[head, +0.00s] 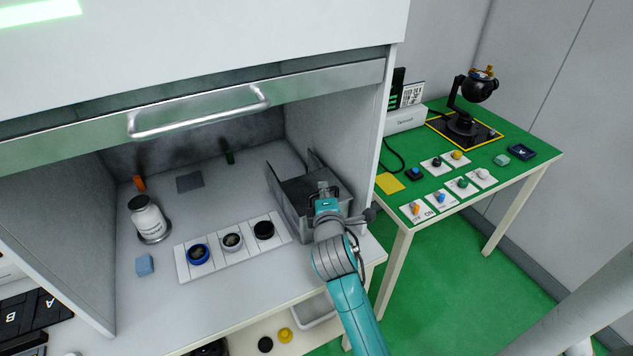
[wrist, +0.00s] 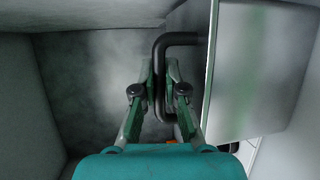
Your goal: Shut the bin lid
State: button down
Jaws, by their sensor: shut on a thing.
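The bin is a grey metal box (head: 285,205) inside the cabinet, near its right wall. Thin grey panels stand up at its left and back edges; I cannot tell for sure which is the lid in the head view. My gripper (head: 323,188) is at the right part of the box and hides some of it. In the wrist view, my gripper (wrist: 166,82) is shut on a black bent handle (wrist: 183,38), which passes between its fingers. The handle meets a flat grey panel (wrist: 262,65), apparently the lid, on the right.
A white tray (head: 218,264) with three round containers lies left of the bin. A white bottle (head: 147,218) and a blue block (head: 144,265) are further left. The raised sash with a handle (head: 200,112) hangs above. A green table (head: 470,160) stands at the right.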

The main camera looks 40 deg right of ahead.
jog(key=shift+s+f, duration=0.1)
jog(key=shift+s, duration=0.15)
jog(key=c, duration=1.5)
grip_release()
jog(key=shift+a, duration=0.1)
jog(key=v, duration=1.2)
